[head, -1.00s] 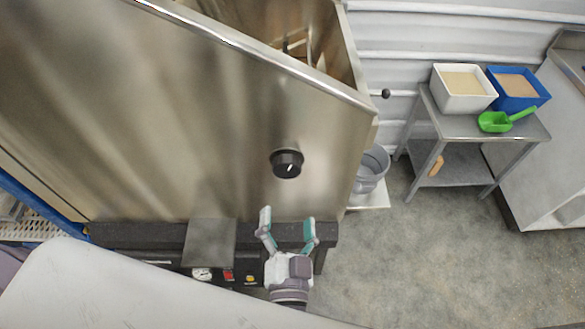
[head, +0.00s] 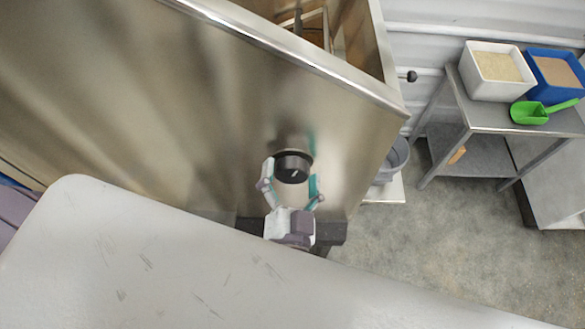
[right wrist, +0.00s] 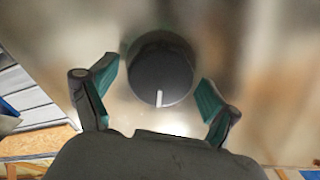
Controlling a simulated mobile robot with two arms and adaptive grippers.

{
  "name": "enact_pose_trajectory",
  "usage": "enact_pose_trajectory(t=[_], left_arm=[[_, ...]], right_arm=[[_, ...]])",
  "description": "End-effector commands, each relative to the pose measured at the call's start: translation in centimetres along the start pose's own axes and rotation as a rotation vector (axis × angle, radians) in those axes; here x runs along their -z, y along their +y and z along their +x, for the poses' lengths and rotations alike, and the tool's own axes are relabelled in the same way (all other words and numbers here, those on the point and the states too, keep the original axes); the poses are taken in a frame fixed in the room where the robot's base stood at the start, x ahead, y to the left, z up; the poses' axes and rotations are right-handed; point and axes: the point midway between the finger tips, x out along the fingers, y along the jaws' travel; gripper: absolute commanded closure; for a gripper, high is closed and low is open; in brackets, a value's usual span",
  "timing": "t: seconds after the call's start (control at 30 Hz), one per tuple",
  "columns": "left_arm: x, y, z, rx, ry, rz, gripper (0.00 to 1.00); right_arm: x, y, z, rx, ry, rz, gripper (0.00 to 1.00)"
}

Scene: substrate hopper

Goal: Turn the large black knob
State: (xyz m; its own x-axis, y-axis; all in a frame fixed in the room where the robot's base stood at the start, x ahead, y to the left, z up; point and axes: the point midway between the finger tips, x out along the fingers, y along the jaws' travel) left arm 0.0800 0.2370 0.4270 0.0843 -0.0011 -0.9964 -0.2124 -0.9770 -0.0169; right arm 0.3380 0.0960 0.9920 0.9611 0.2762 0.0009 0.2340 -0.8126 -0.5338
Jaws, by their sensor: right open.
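The large black knob (head: 292,167) sits on the steel front wall of the hopper (head: 215,110). It has a white pointer mark. My right gripper (head: 291,182) is open at the knob, with one finger on either side in the head view. In the right wrist view the knob (right wrist: 160,70) lies just beyond and between the open fingertips of my right gripper (right wrist: 160,88), with a gap on each side. I cannot tell whether either finger touches it. My left gripper is not in view.
A steel table (head: 477,115) at the right carries a white bin (head: 497,89), a blue bin (head: 548,92) and a green scoop (head: 530,113). A grey bucket (head: 392,160) stands beside the hopper. Open floor (head: 430,245) lies at the lower right.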

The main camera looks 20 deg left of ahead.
Motion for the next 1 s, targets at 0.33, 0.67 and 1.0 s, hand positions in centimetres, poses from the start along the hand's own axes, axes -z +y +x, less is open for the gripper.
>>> enact_pose_trajectory(t=[0.33, 0.67, 1.0], left_arm=[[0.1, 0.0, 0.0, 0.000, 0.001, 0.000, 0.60], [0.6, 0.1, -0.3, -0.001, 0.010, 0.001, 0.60], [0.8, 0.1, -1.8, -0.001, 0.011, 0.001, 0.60]], right_arm=[[0.0, 0.0, 0.0, -0.001, 0.000, 0.000, 0.62], [0.1, 0.0, 0.0, -0.001, 0.000, 0.028, 0.72], [0.2, -0.1, 0.0, -0.001, 0.000, 0.233, 0.72]])
